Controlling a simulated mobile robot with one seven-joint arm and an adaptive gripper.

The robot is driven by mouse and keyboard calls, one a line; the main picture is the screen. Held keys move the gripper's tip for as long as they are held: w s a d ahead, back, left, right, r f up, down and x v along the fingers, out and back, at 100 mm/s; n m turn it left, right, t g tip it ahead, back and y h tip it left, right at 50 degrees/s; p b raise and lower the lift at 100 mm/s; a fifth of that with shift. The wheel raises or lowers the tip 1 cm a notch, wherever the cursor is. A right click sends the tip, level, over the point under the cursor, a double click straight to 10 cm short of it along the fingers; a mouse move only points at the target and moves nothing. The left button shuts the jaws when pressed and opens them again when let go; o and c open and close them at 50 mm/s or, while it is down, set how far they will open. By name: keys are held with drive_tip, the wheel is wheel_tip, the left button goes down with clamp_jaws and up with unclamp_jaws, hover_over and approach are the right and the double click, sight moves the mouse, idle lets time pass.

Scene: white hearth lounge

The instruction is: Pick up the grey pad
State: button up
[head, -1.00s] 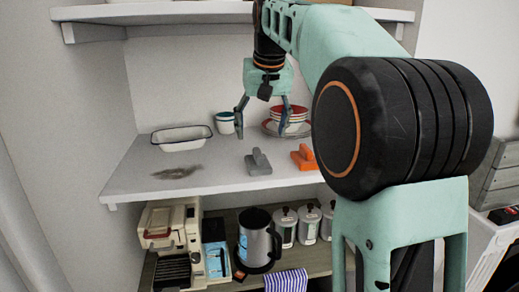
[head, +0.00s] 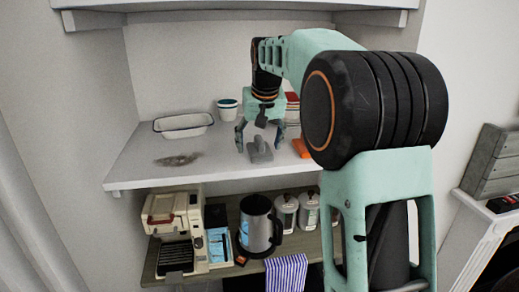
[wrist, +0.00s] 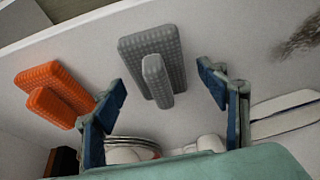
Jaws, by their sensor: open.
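The grey pad (head: 260,152) lies on the white shelf, a flat block with a raised grip bar along its top. My gripper (head: 259,147) is open and empty, pointing down just above and behind the pad in the head view. In the wrist view the grey pad (wrist: 153,62) sits between and ahead of the two spread fingertips (wrist: 162,83), with neither finger seen touching it. The handle bar runs lengthwise between the fingers.
An orange pad (head: 301,147) lies close to the right of the grey one. A white enamel dish (head: 183,125), a cup (head: 227,110) and stacked bowls (head: 292,103) stand farther back. A dark smudge (head: 177,160) marks the shelf (head: 133,169) at left. Another shelf hangs above.

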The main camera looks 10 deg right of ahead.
sight(259, 137)
drive_tip(key=shift+c, duration=0.5)
drive_tip(key=c, duration=1.1)
drive_tip(key=shift+r, duration=0.1)
drive_tip(key=shift+c, duration=0.2)
drive_tip(key=shift+r, duration=0.5)
wheel_tip(259, 137, up, 2)
drive_tip(key=shift+r, duration=0.1)
drive_tip(key=s+a+r+b, duration=0.1)
drive_tip(key=s+r, duration=0.3)
drive_tip(key=s, duration=0.3)
drive_tip(key=s+r+b, duration=0.2)
drive_tip(key=s+r, duration=0.3)
drive_tip(key=s, duration=0.2)
drive_tip(key=shift+a+r, duration=0.3)
drive_tip(key=shift+a, duration=0.05)
